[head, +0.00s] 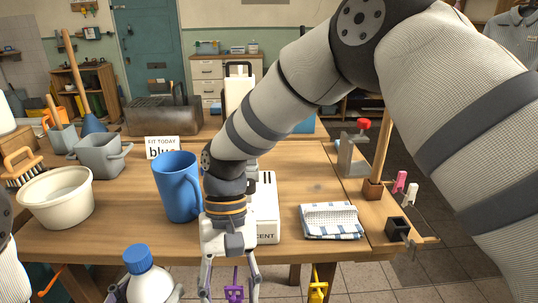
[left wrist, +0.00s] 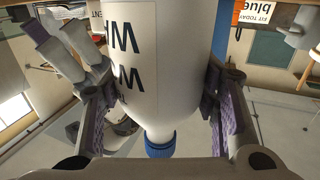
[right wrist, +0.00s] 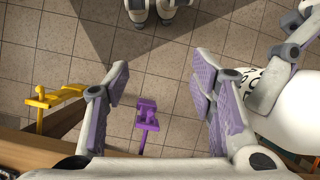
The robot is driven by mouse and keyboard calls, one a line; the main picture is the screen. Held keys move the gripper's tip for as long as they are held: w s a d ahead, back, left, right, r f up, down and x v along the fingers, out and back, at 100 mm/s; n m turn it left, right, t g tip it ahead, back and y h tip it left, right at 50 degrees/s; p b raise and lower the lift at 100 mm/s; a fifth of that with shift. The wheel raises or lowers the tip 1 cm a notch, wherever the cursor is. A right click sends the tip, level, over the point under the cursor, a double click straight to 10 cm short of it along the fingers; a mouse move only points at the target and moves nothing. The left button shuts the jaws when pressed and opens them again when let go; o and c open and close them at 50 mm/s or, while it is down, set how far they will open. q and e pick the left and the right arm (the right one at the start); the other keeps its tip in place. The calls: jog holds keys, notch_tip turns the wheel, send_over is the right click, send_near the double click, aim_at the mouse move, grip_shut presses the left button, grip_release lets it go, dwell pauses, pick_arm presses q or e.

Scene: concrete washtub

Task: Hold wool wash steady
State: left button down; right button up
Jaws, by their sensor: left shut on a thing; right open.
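The wool wash appears to be the white bottle with a blue cap (head: 148,283) at the bottom left of the head view, in front of the table. Its label with dark letters, only partly readable, shows in the left wrist view (left wrist: 145,65). My left gripper (head: 148,294) is shut on the bottle, a finger on either side. The bottle's lower part is cut off in the head view. My right gripper (right wrist: 160,95) is open and empty, pointing down at the table's front edge. The bottle (right wrist: 295,115) is beside it, outside its fingers, in the right wrist view.
A blue mug (head: 178,190), a white tub (head: 57,198) and a folded checked cloth (head: 331,221) stand or lie on the wooden table (head: 120,220). Purple (head: 234,291) and yellow (head: 318,290) clamps are near its front edge. Tiled floor lies below.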

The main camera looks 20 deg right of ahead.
jog(key=s+d+f, duration=0.2)
jog(key=s+f, duration=0.1)
jog(key=f, duration=0.4)
jog(key=s+d+f, duration=0.1)
jog(key=s+f, duration=0.3)
jog(key=f, duration=0.2)
jog(key=s+d+f+t, duration=0.1)
jog(key=s+d+f, duration=0.2)
jog(key=s+d, duration=0.3)
jog(key=s+d+f+t+h, duration=0.1)
jog(key=s+d+f, duration=0.3)
jog(key=s, duration=0.8)
jog(key=shift+d+f+n+t+h, duration=0.35)
jog(key=shift+d+t, duration=0.35)
jog(key=shift+d, duration=0.35)
